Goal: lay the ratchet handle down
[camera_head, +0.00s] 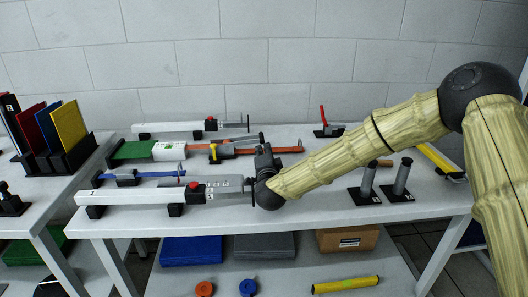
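My gripper (264,150) is a small dark shape over the middle of the table, at the end of my tan arm. Its fingers are too small and dark to tell open from shut, or whether they hold anything. No part is clearly recognisable as the ratchet handle. A thin red lever (323,116) stands nearly upright on a small black base at the back, right of my gripper and apart from it. An orange-brown bar (288,150) lies level behind my arm and passes close to my gripper, which hides part of it.
Long grey bar assemblies (140,196) lie left of my gripper, one in front and one at the back. A green-and-white piece (135,150) lies between them. Two grey posts (403,176) stand at the right. Coloured plates (70,127) stand in a black rack on the left table.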

